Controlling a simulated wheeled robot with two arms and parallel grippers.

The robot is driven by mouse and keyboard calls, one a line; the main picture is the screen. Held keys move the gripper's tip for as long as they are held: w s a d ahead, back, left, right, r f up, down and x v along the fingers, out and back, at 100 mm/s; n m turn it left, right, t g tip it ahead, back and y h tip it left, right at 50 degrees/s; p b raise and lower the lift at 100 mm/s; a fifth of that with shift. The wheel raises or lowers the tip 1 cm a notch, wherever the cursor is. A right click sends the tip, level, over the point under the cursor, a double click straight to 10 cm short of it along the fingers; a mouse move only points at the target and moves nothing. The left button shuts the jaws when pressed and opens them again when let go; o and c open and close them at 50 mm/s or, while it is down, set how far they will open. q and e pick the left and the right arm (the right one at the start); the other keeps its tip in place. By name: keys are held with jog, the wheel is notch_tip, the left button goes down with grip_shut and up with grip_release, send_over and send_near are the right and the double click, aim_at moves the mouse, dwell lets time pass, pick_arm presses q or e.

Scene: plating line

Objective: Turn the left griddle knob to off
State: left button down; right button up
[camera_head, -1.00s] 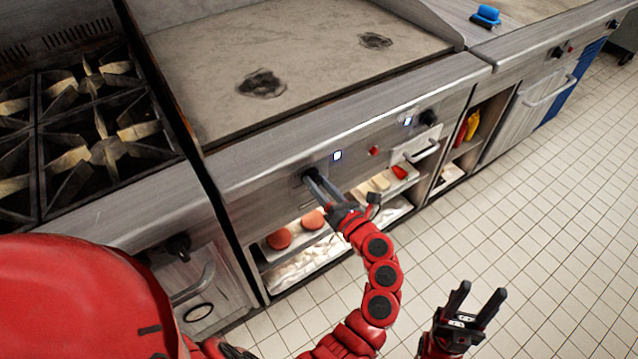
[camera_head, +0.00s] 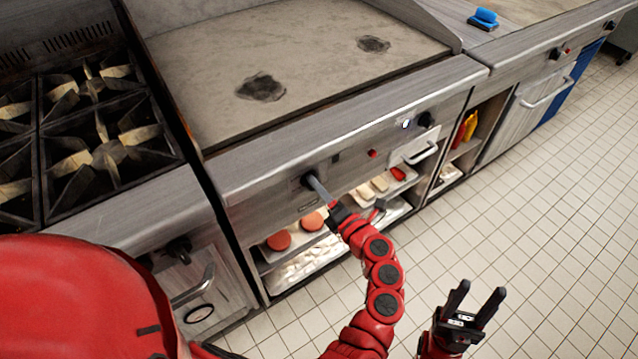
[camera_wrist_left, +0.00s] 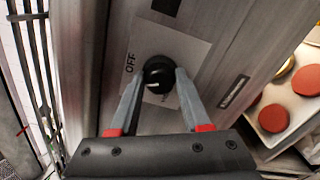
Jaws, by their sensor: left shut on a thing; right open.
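The left griddle knob (camera_wrist_left: 158,76) is a black round knob with a white pointer mark, on a light plate with the word OFF beside it. In the wrist view its pointer is aimed to the left and downward, roughly toward the OFF side. My left gripper (camera_head: 312,180) is shut on this knob, with one finger on each side of it. My right gripper (camera_head: 473,304) is open and empty above the tiled floor.
The griddle plate (camera_head: 300,60) with two burnt patches lies above the front panel. The right griddle knob (camera_head: 426,119) has a lit indicator (camera_head: 406,124) beside it. Below, a shelf holds red patties (camera_head: 279,240). A burner range (camera_head: 100,150) stands at the left.

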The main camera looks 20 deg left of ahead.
pick_arm(q)
jog(key=shift+a+r+m+p, duration=0.1)
jog(key=shift+m+p, duration=0.55)
jog(key=shift+m, duration=0.5)
jog(key=shift+a+r+m+p, duration=0.1)
jog(key=shift+m+p, duration=0.5)
jog(key=shift+m, duration=0.55)
jog(key=c, duration=0.8)
grip_release()
jog(key=o, duration=0.4)
jog(key=shift+d, duration=0.1)
jog(key=shift+f, duration=0.1)
